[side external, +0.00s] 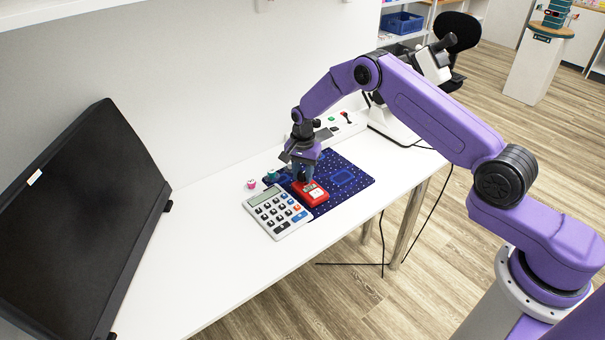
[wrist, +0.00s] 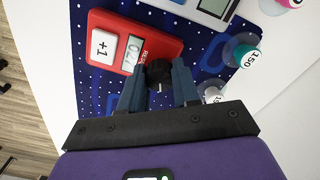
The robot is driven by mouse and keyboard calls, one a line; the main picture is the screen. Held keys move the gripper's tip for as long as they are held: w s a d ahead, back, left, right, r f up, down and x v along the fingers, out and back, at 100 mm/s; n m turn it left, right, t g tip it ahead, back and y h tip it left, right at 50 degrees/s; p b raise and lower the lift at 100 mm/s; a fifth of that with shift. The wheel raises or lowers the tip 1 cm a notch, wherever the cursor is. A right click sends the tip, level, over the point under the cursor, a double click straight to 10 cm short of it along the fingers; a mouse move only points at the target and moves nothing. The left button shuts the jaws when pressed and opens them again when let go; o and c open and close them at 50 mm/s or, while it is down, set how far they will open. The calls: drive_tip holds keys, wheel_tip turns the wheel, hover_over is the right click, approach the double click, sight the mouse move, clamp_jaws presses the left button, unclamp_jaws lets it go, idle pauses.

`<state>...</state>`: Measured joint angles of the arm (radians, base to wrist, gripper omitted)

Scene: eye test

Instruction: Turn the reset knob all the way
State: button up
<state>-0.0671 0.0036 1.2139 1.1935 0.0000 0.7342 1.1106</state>
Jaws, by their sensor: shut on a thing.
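A red counter (side external: 311,193) lies on a dark blue dotted mat (side external: 357,181). In the wrist view the counter (wrist: 152,38) shows a white "+1" button (wrist: 103,46), a small display (wrist: 133,54) and a partly covered "RESET" label. The black reset knob (wrist: 158,71) sits at the counter's edge, between my fingertips. My gripper (wrist: 159,79) is shut on the knob, with one blue finger on each side. In the side view my gripper (side external: 304,177) is down at the counter's far end and hides the knob. How far the knob is turned cannot be told.
A calculator (side external: 277,213) lies beside the counter. Small round-capped items (wrist: 241,50) stand close to my gripper, one marked "150"; a pink one (side external: 251,184) is at the left. The table's front is clear.

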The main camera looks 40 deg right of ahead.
sight(303, 174)
drive_tip(key=m, duration=1)
drive_tip(key=shift+m, duration=0.4)
drive_tip(key=o, duration=0.9)
drive_tip(key=shift+r, duration=3)
